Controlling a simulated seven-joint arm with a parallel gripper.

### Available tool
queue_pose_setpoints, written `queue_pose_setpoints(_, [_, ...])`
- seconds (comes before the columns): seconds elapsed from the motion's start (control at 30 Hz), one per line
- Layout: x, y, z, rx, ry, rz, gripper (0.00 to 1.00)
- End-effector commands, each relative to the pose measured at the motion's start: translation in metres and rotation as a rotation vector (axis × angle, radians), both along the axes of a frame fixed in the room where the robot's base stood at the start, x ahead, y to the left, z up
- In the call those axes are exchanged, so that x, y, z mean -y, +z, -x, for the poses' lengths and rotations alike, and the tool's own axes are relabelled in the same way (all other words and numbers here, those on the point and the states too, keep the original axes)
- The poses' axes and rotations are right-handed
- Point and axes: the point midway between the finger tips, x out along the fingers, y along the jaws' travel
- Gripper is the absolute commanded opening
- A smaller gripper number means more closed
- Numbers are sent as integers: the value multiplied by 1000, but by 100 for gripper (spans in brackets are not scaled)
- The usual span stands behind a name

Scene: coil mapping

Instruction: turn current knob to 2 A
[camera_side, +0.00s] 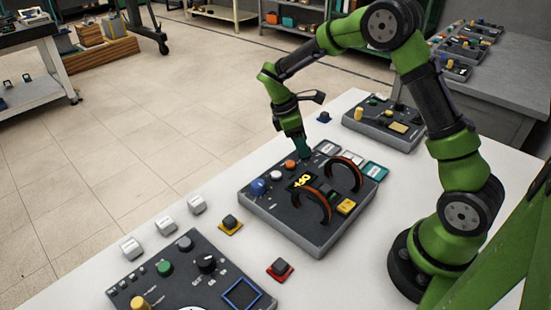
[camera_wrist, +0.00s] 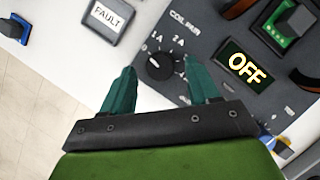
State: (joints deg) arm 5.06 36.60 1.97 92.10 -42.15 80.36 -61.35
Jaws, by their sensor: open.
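The current knob (camera_wrist: 159,67) is black and round, on the dark coil console (camera_side: 318,237). In the wrist view the labels "1 A" and "2 A" stand above it, with "COIL PWR" lettering nearby. A small white mark shows on the knob's left part; its exact setting is hard to read. My gripper (camera_wrist: 159,70) has its teal fingers apart, one on each side of the knob, the right one close to it. I cannot tell whether they touch it. In the side view my gripper (camera_side: 304,152) points down at the console's back edge and hides the knob.
An "OFF" display (camera_wrist: 246,67) and a green switch (camera_wrist: 291,26) lie right of the knob, a "FAULT" tile (camera_wrist: 105,16) to its upper left. Two orange-black coils (camera_side: 311,209) arch over the console. Another console (camera_side: 190,270) stands at the front left.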

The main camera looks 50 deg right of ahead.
Motion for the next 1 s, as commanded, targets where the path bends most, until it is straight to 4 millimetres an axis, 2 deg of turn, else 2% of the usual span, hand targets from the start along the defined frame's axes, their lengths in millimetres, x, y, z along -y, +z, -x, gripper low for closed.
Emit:
queue_pose_setpoints(0.17, [4, -12, 4, -1, -1, 0, 60])
queue_pose_setpoints(0.47, [4, -14, 4, 0, -1, 0, 60])
queue_pose_setpoints(0.83, [4, -13, 4, 0, -1, 0, 4])
queue_pose_setpoints(1.0, [4, -13, 4, 0, -9, 0, 4])
